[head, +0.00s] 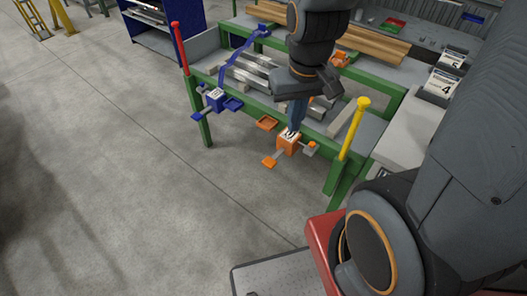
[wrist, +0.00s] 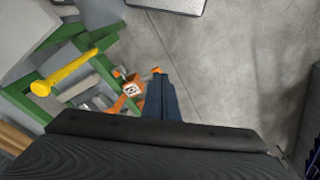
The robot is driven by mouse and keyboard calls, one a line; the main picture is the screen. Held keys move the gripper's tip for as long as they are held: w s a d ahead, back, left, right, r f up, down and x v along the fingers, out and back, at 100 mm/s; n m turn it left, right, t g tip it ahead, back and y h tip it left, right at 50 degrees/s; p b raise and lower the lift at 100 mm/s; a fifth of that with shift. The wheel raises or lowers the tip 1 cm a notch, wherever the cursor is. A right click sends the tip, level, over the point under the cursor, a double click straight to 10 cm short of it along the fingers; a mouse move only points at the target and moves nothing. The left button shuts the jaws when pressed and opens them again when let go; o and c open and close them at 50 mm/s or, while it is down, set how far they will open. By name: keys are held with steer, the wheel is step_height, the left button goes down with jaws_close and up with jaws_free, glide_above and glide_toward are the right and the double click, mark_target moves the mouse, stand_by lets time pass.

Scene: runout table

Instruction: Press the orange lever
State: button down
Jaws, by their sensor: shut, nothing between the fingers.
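An orange box (head: 287,146) with a white marked top is on the near side of the green table. An orange paddle (head: 269,161) on a short grey arm sticks out from it toward the lower left, and looks like the lever. My gripper (head: 292,130) points down with its fingers shut and empty. Its tips overlap the top of the box in the head view, so I cannot tell whether they touch. In the wrist view the box (wrist: 132,89) is just left of my gripper (wrist: 158,77). A small orange part (wrist: 155,70) shows by the fingertips, partly hidden.
A blue box (head: 215,99) with blue paddles is farther left. A yellow-topped post (head: 354,127) is at right and a red post (head: 180,47) at left. Metal bars (head: 258,75) lie on the table. Floor in front is clear.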

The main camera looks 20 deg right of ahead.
steer(key=shift+w+a, duration=0.1)
steer(key=shift+a, duration=0.2)
steer(key=n+g+b, duration=0.1)
steer(key=n+b, duration=0.5)
steer(key=n, duration=0.1)
glide_above(270, 163)
step_height(270, 163, down, 22)
steer(key=shift+r, duration=0.25)
steer(key=shift+w, duration=0.1)
step_height(270, 163, down, 14)
steer(key=p, duration=0.3)
steer(key=shift+f, duration=0.2)
